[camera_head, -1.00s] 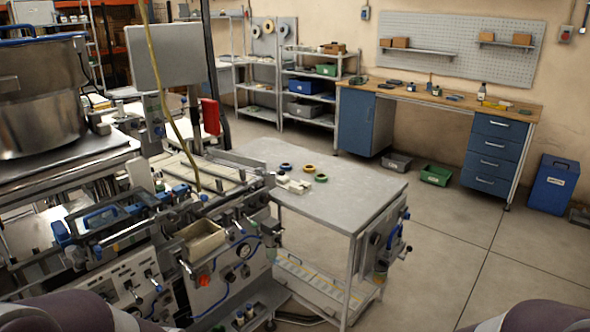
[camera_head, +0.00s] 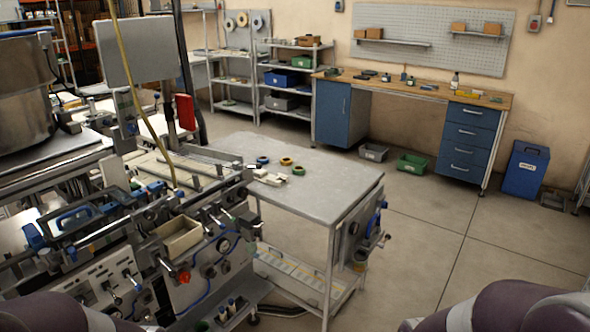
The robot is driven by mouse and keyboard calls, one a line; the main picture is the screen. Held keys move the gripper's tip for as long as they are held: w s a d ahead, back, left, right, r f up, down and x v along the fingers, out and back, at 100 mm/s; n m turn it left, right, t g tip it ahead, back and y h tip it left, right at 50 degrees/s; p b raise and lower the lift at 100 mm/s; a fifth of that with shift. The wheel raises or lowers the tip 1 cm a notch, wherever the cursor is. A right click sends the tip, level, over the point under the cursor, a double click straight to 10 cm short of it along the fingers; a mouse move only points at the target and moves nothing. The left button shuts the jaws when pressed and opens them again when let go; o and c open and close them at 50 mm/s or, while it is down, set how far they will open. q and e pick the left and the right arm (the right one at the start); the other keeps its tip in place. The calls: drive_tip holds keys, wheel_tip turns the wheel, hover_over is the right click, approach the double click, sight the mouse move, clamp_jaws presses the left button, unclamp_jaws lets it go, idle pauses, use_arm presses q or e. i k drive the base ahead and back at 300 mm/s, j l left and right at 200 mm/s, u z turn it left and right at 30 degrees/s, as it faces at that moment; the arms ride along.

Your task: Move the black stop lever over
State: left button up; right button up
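The machine (camera_head: 200,255) on the left carries several small levers and knobs on its front. Dark-tipped levers sit on its lower panel (camera_head: 112,290), and others sit by the open tray (camera_head: 178,238) above. I cannot tell which of these is the black stop lever. The grey table (camera_head: 325,185) beside the machine has a panel with dark and blue fittings (camera_head: 372,228) on its right end, too small to make out. Only my arm links show along the bottom edge; both grippers are out of view.
A blue tape reel (camera_head: 262,160), a green reel (camera_head: 299,170) and small white parts lie on the grey table. A workbench (camera_head: 410,88) with blue drawers stands at the back wall, with a green bin (camera_head: 411,164) on the floor.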

sight(210, 234)
drive_tip(key=i+l, duration=0.95)
drive_tip(key=i+j+u, duration=0.05)
drive_tip(key=i, duration=0.05)
